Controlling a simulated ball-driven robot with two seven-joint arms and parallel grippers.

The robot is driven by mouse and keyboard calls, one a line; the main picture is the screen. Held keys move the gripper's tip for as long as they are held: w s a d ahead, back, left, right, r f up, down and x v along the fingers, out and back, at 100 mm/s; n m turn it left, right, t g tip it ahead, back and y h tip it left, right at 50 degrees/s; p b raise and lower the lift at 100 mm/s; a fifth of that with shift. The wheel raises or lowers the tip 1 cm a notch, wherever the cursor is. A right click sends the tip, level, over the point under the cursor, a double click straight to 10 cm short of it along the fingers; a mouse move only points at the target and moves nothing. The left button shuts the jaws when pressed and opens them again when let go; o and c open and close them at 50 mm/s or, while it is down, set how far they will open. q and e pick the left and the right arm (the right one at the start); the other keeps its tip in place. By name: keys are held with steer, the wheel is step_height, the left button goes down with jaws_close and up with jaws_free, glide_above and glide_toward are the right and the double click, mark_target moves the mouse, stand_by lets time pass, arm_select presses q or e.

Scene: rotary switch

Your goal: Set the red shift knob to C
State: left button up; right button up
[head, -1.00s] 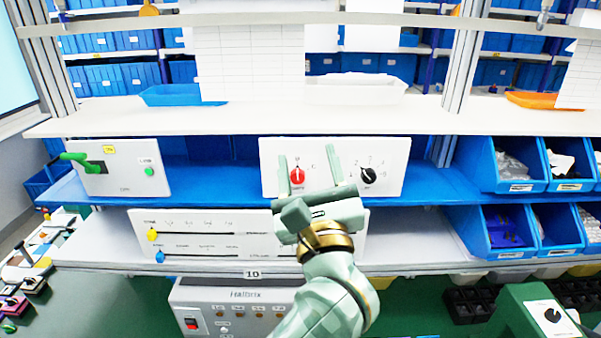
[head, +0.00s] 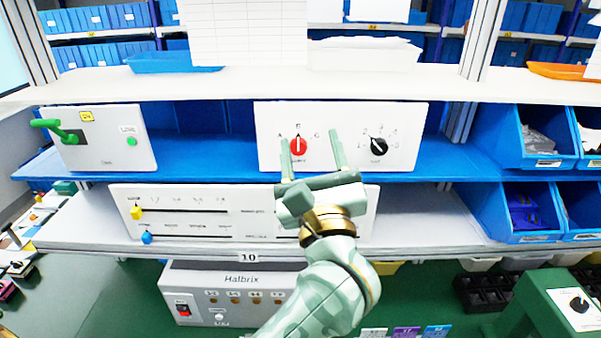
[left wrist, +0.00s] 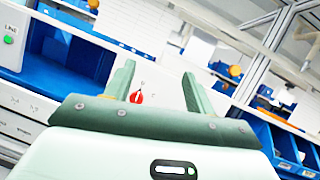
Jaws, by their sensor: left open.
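The red shift knob (head: 298,147) is a round red dial with a white pointer mark, on a white panel (head: 268,155). Its pointer stands upright, towards B, with A at its left and C at its right. My left gripper (head: 312,140) is open, its two fingers pointing up at the panel. In the head view the left finger overlaps the knob's left edge and the right finger is to its right. In the left wrist view the red knob (left wrist: 137,98) shows between the fingers, close to the left one. I see no contact. My right gripper is not in view.
A black rotary knob (head: 378,147) sits on the same panel, right of my gripper. A slider panel (head: 190,225) is below on the lower shelf. A panel with a green lever (head: 60,131) is at left. Blue bins (head: 535,150) stand at right. A white shelf overhangs above.

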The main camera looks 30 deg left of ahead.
arm_select(q)
step_height(320, 180, down, 16)
steer(key=w+f+b, duration=0.1)
steer(key=b, duration=1.3)
steer(key=p, duration=0.3)
glide_toward(299, 150)
steer(key=x, duration=0.8)
steer(key=c, duration=1)
